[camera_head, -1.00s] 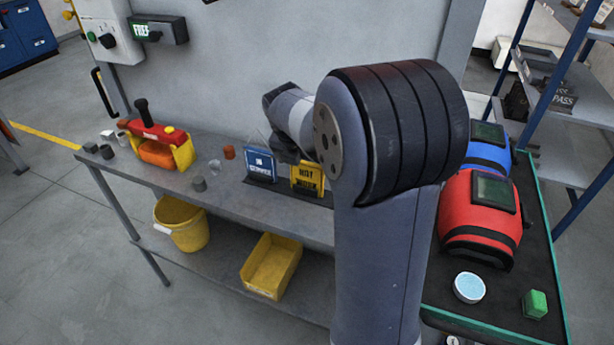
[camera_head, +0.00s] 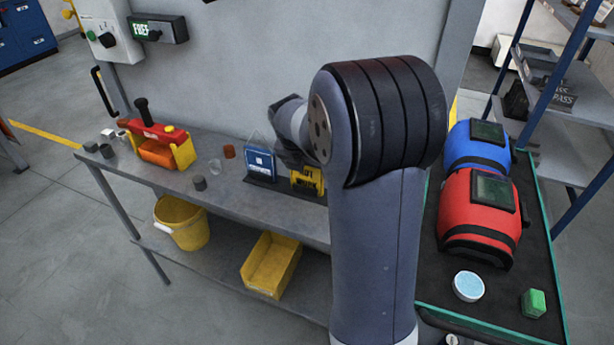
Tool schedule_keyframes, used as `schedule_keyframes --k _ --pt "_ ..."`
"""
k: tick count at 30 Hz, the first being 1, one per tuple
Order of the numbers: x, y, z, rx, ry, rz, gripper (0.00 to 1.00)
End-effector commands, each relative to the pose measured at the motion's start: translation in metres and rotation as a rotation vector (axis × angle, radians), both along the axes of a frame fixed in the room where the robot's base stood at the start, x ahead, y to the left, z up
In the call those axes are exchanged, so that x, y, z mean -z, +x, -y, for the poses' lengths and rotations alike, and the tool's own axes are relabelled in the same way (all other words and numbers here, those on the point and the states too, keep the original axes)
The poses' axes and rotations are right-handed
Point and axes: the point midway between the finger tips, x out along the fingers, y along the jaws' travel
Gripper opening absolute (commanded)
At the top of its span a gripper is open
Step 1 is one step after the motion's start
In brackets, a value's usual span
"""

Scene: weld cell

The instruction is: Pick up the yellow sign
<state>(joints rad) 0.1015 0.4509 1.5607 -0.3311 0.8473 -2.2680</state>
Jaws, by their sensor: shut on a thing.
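The yellow sign (camera_head: 307,184) with dark lettering stands in a dark holder on the grey bench, right of the blue sign (camera_head: 260,163). My gripper (camera_head: 296,163) is at the top of the yellow sign and is shut on it. The gripper and arm cover the sign's upper part, and the fingertips are hard to make out. The sign's lower part still appears to be at the holder.
A red and yellow case (camera_head: 160,146) and several small cups stand at the bench's left. A yellow bucket (camera_head: 181,222) and a yellow bin (camera_head: 271,265) sit on the lower shelf. Red (camera_head: 478,218) and blue (camera_head: 476,149) welding helmets rest on the right-hand cart.

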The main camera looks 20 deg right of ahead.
Motion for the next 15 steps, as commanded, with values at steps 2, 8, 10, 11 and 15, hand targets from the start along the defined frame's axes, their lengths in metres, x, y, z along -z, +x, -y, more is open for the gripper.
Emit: schedule_keyframes --k 2,8,10,11,15 --pt "0.000 0.000 0.000 0.000 -0.001 0.001 0.56" --pt "-0.005 0.001 0.000 0.001 -0.001 0.002 0.56" --pt "-0.013 0.001 0.000 0.000 -0.001 0.004 0.56" --pt "-0.018 0.001 0.000 0.001 0.000 0.005 0.56" --pt "-0.047 0.001 0.000 0.000 0.000 0.006 0.56"
